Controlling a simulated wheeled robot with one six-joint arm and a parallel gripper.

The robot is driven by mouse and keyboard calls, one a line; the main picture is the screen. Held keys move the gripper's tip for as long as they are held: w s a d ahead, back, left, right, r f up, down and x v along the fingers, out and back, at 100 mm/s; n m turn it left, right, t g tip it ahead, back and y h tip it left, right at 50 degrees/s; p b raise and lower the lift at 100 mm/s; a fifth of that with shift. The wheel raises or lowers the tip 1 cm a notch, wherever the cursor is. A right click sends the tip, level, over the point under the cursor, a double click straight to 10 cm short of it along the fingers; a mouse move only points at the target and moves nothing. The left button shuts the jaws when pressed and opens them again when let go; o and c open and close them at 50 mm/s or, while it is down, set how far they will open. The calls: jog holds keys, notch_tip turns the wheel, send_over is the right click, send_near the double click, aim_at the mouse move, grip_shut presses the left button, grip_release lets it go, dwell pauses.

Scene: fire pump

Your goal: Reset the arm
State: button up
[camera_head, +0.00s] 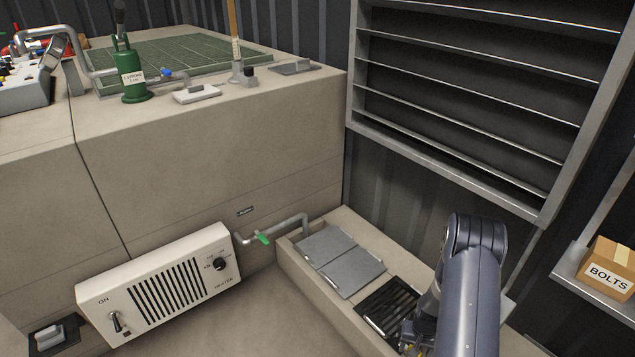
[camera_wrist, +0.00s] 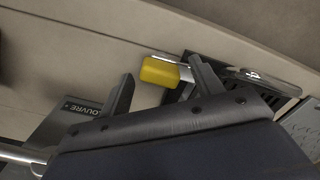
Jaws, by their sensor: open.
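My arm (camera_head: 468,290) reaches down at the lower right of the head view, and its end is mostly hidden there. In the wrist view my gripper (camera_wrist: 160,70) is open, its two dark fingers spread apart. A small yellow block (camera_wrist: 158,73) shows between the fingertips in the picture, beside a slatted vent. I cannot tell whether a finger touches it. A grey plate (camera_wrist: 55,122) labelled with a word ending in "OUVRE" lies left of the fingers.
A low ledge holds grey lids (camera_head: 340,262) and a dark grate (camera_head: 390,305) close to my arm. A heater (camera_head: 160,285) and a pipe with a green lever (camera_head: 262,238) are to the left. A louvre frame (camera_head: 470,95) stands behind; a BOLTS box (camera_head: 607,268) sits at right.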

jog(key=n+p, duration=0.3)
jog(key=n, duration=0.3)
jog(key=shift+r, duration=0.15)
notch_tip(320, 180, up, 10)
jog(key=p, duration=0.3)
jog(key=shift+f+n, duration=0.2)
jog(key=shift+n, duration=0.2)
jog(key=shift+a, duration=0.1)
